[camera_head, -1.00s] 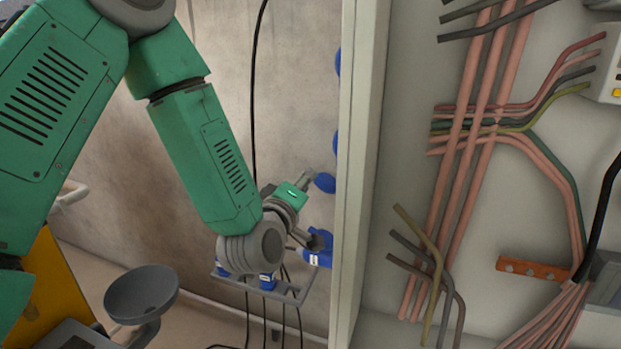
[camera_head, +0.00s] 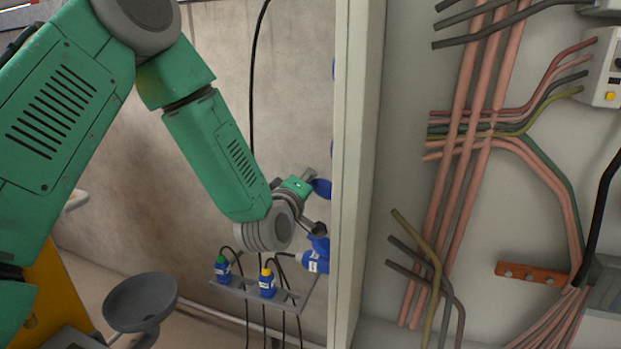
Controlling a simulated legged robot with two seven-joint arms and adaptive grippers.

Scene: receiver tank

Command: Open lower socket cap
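My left gripper (camera_head: 312,204) is at the end of the green arm, beside the edge of the grey cabinet. Its fingers are partly hidden by the wrist, and how far apart they are is unclear. A blue round cap (camera_head: 321,188) shows at its upper finger, and I cannot tell whether they touch. A blue socket (camera_head: 313,258) with a white label shows just below the lower finger. The cabinet edge hides the right side of these blue parts. My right gripper is out of view.
The cabinet's side wall (camera_head: 357,150) stands close right of the gripper. Inside it are pink and dark cables (camera_head: 465,150). Below the wrist, a grey rack (camera_head: 245,291) holds blue plugs with hanging cables. A grey bowl-like part (camera_head: 140,300) is at lower left.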

